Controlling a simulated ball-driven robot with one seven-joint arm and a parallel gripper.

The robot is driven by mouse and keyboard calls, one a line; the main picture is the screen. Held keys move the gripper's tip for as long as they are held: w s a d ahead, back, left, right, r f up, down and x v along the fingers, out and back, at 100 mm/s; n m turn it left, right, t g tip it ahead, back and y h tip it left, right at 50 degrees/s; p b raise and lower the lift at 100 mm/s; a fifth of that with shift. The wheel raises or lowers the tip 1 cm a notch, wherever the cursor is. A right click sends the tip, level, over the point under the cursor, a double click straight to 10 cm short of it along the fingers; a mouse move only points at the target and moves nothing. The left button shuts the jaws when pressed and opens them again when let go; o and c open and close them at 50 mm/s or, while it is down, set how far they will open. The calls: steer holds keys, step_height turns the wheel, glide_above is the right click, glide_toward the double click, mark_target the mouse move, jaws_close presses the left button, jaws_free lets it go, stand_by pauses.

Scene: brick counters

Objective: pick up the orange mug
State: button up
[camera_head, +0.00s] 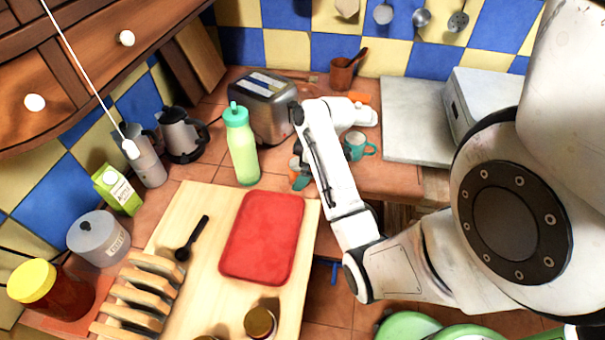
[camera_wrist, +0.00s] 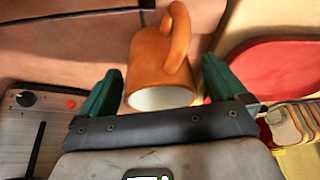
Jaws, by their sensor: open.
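The orange mug (camera_wrist: 155,65) fills the middle of the wrist view, its pale open mouth facing the camera and its handle at the top. My gripper (camera_wrist: 161,88) is open, with one teal finger on each side of the mug. The left finger appears close to the mug's wall; a small gap shows at the right finger. I cannot tell if either touches. Most of the mug and gripper is hidden there.
The toaster (camera_head: 265,105) and green bottle (camera_head: 241,146) stand close left of my forearm. A teal mug (camera_head: 356,147) is just right of it. The red board (camera_head: 262,238) lies on the wooden board (camera_head: 205,290) in front. The pale slab (camera_head: 415,120) is bare.

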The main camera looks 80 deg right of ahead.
steer(key=c, duration=1.1)
steer(key=shift+r, duration=0.15)
steer(key=shift+c, duration=0.2)
